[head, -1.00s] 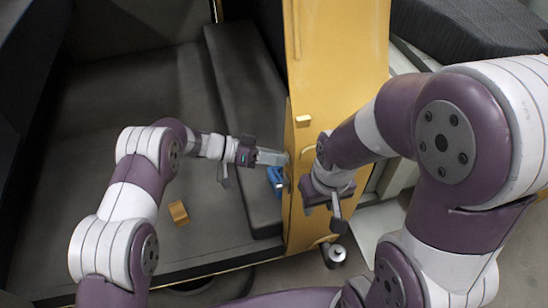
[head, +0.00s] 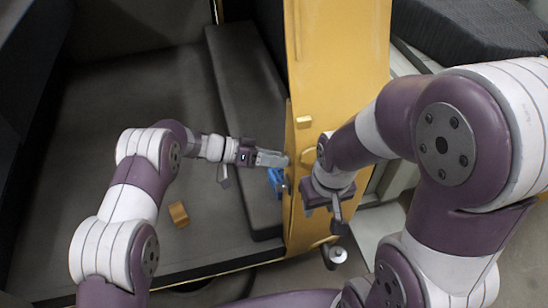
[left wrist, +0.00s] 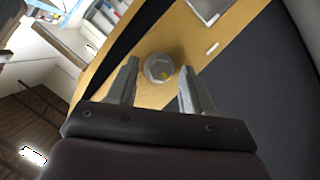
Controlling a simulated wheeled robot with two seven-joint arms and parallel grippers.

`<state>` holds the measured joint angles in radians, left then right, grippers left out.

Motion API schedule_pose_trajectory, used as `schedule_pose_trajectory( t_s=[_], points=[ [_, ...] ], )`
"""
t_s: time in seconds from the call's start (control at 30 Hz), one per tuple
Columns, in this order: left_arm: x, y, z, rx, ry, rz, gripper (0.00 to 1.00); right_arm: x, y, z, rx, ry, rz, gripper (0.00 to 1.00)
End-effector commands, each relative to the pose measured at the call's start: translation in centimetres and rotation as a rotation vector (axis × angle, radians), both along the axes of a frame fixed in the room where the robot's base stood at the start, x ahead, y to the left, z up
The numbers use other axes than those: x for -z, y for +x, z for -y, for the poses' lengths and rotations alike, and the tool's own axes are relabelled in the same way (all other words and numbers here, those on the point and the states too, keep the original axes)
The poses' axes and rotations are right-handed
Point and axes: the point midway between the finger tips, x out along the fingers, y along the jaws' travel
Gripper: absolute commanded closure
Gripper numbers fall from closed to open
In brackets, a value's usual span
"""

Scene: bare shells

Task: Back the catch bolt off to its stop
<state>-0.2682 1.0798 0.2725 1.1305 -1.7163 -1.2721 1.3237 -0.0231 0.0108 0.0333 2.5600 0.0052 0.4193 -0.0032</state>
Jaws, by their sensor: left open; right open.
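The catch bolt shows in the left wrist view as a round grey head (left wrist: 159,68) with a small yellow mark. It sits on the face of a yellow panel (left wrist: 185,38). My left gripper (left wrist: 158,85) is open, with one finger on each side of the bolt head in that view; I cannot tell whether they touch it. In the head view my left gripper (head: 284,159) reaches right to the left side of the upright yellow panel (head: 335,50), and its tips mostly hide the bolt. My right gripper (head: 337,212) is open in front of the panel's right part.
A blue object (head: 276,181) is just below my left fingertips. A small orange-brown block (head: 179,213) lies on the dark floor of the compartment at left. A dark raised ledge (head: 245,110) runs beside the panel. A grey cylindrical piece (head: 337,254) shows near the panel's bottom.

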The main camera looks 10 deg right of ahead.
Motion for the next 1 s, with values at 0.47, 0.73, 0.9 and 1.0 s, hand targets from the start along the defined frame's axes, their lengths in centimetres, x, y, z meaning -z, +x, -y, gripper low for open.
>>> schedule_pose_trajectory(
  t_s=[0.47,0.73,0.9,1.0],
  points=[
    [-2.9,2.0,-9.9,-0.003,0.000,0.001,0.49,4.3,0.0,0.0,0.000,0.000,0.000,0.57],
    [-4.0,2.4,-11.8,-0.001,0.001,-0.001,0.49,4.6,0.0,0.0,0.000,0.000,0.000,0.57],
    [-4.0,2.3,-11.8,-0.001,0.001,-0.001,0.49,4.5,0.0,0.0,0.000,0.000,0.000,0.57],
    [-4.0,2.3,-11.8,-0.001,0.001,-0.001,0.49,4.5,0.0,0.0,0.000,0.000,0.000,0.57]
  ],
)
